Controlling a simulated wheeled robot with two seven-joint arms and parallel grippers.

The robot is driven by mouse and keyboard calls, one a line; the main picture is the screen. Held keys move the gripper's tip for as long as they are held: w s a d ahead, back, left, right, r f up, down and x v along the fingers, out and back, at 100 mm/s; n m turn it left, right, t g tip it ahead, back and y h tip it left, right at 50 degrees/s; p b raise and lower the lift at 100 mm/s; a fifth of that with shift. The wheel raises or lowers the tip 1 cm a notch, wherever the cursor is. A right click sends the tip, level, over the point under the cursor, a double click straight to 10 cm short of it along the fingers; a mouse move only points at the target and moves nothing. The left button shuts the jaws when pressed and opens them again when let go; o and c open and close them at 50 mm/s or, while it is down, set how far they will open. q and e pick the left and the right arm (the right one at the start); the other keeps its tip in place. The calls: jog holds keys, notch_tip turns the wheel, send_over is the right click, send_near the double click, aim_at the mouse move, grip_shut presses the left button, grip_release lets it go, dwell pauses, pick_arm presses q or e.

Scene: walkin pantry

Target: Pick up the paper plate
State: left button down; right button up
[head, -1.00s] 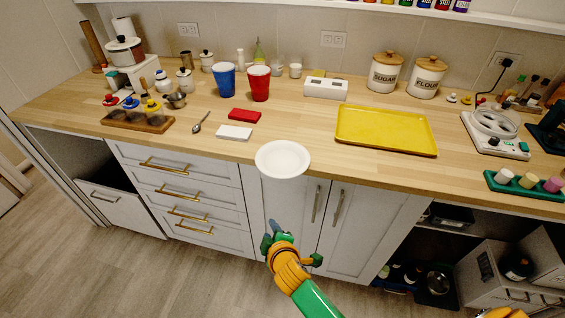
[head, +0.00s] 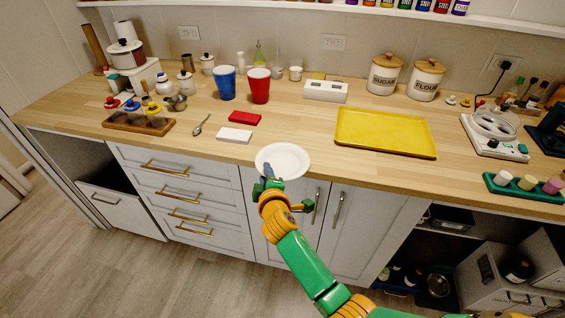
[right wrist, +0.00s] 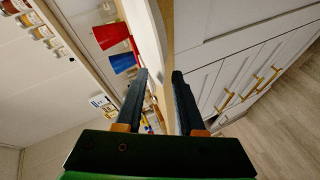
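The white round paper plate (head: 283,158) lies on the wooden counter (head: 205,152) at its front edge, slightly overhanging it. My right gripper (head: 275,179) is at the plate's front rim, and one dark finger overlaps the rim in the head view. In the right wrist view the two dark fingers (right wrist: 160,80) are apart, and the pale plate (right wrist: 145,35) shows edge-on between and beyond their tips. I cannot tell whether they touch it. My left gripper is not in view.
A white block (head: 235,135) and a red block (head: 245,118) lie behind the plate to the left. A yellow tray (head: 385,132) is to the right. Blue (head: 226,83) and red (head: 259,86) cups stand farther back. Cabinet doors (head: 360,225) are below the counter.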

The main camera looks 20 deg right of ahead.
grip_shut()
